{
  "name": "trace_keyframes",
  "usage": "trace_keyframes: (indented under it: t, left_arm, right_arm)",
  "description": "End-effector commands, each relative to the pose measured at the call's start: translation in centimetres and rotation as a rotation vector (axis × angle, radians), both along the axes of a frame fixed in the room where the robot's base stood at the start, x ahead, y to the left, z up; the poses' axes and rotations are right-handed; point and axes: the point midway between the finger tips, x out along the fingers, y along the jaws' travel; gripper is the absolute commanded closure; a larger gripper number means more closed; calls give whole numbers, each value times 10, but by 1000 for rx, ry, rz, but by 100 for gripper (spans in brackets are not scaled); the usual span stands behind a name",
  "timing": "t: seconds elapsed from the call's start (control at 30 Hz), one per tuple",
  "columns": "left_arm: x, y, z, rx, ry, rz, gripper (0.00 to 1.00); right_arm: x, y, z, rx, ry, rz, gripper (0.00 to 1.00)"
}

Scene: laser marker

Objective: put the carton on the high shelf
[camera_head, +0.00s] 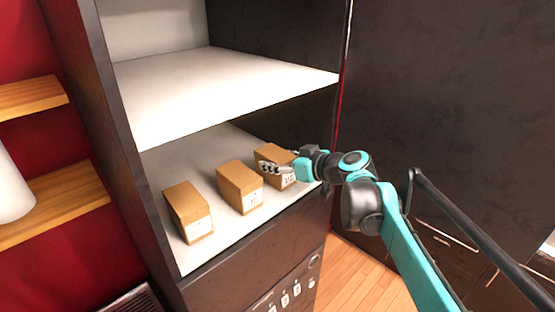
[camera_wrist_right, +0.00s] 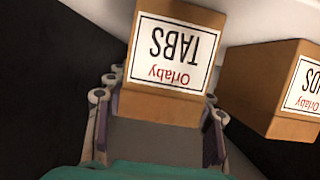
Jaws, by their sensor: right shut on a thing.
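Three brown cartons stand on the lower white shelf (camera_head: 222,222) in the head view: a left carton (camera_head: 188,211), a middle carton (camera_head: 240,186) and a right carton (camera_head: 272,154). My right gripper (camera_head: 276,168) is shut on the right carton. In the right wrist view this carton (camera_wrist_right: 176,62) lies between the fingers of the gripper (camera_wrist_right: 158,105), its label reading "Orlaby TABS" upside down. The middle carton also shows there at the right (camera_wrist_right: 272,88). The upper white shelf (camera_head: 215,85) is above them and its visible part is bare. My left gripper is not in view.
The dark cabinet side wall (camera_head: 125,120) bounds the shelves at the left. The upper shelf's front edge overhangs the cartons. Wooden wall shelves (camera_head: 55,200) with a white object (camera_head: 10,190) are at far left. A dark panel (camera_head: 450,90) stands at the right.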

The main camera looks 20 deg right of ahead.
Motion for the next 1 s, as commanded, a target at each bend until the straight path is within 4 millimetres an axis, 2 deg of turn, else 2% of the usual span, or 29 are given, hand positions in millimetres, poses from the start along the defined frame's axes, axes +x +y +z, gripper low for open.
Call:
trace_keyframes:
  t: [0.23,0.27,0.33,0.7,0.87,1.0]
  left_arm:
    - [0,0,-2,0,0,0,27]
    - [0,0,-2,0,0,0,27]
    - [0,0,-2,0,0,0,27]
    - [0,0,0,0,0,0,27]
    - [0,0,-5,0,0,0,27]
    - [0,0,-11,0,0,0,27]
  right_arm:
    - [0,0,-2,0,1,0,84]
    - [0,0,-3,0,1,0,45]
    - [0,0,-2,0,1,0,27]
    - [-1,0,1,0,1,0,27]
    - [-21,-8,7,0,1,-4,27]
    - [-49,-18,17,1,1,-6,27]
